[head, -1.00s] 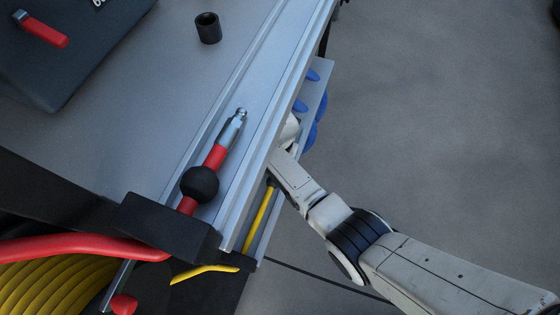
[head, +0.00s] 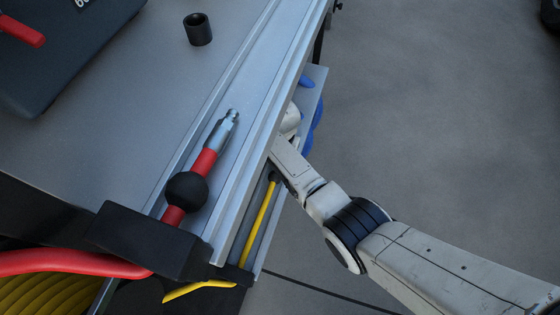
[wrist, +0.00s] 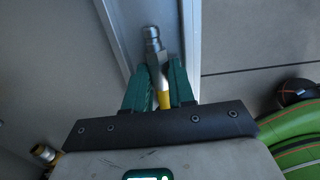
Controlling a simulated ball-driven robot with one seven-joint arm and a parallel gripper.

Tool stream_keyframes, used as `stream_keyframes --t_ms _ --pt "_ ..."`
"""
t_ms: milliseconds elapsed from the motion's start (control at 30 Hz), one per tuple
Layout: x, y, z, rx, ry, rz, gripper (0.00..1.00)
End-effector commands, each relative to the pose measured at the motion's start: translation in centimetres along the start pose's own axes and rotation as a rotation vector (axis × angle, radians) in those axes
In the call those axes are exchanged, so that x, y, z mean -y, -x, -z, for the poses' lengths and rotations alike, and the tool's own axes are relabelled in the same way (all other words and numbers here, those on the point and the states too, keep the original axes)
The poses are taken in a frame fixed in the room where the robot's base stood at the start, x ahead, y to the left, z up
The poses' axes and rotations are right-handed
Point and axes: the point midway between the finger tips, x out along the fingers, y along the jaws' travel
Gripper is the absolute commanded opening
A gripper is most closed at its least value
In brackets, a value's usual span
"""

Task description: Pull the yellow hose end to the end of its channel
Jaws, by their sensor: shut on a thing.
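The yellow hose (head: 260,222) runs up a lower channel (head: 268,235) along the bench's right side. A dark piece (head: 273,178) shows on it just beside my arm. In the wrist view, my gripper (wrist: 154,76) has its green fingers closed around the hose end's metal fitting (wrist: 152,45), with a bit of yellow hose (wrist: 164,99) between them. The fitting points away along the grey channel (wrist: 168,30). In the head view, the bench edge and my arm hide the gripper and fitting.
A red hose (head: 203,162) with a black ball (head: 187,191) and metal tip lies in the upper channel. A black socket (head: 198,29) stands on the bench. Blue parts (head: 311,135) sit beyond my arm at the lower channel. Green hose (wrist: 297,145) is at the wrist view's right.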

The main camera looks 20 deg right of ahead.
Motion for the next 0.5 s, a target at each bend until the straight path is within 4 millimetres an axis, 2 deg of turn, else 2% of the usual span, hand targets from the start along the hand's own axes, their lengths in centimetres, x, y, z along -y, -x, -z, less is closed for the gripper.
stream_keyframes --t_ms 500 --pt "0.0 -0.1 -2.9 0.001 -0.001 -0.002 0.00"
